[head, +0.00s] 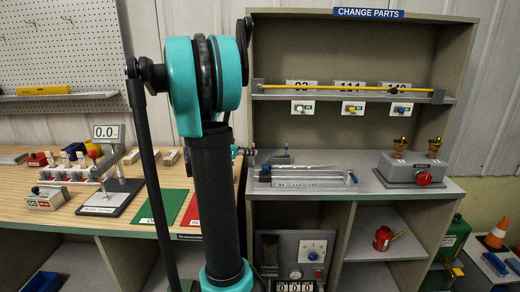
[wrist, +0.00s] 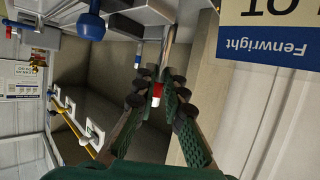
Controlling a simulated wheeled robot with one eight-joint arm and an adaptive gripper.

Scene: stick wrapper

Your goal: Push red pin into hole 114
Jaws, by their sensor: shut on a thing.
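In the wrist view, my gripper (wrist: 154,98) has its two dark green padded fingers closed in on a small red pin (wrist: 158,89). A white part shows just below the red, between the fingertips. In the head view my arm hides most of the gripper, and I cannot make out the pin. A label reading 114 (head: 349,84) stands on the upper shelf, the middle of three labels. On the counter below is a grey slotted fixture (head: 302,180) with small labels that are too small to read surely. I cannot tell which hole is 114.
A yellow rod (head: 345,89) runs along the upper shelf. A grey box with brass fittings and a red knob (head: 411,169) stands right on the counter. A wooden bench (head: 60,215) with a scale is at left. A blue ball knob (wrist: 90,27) shows near the gripper in the wrist view.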

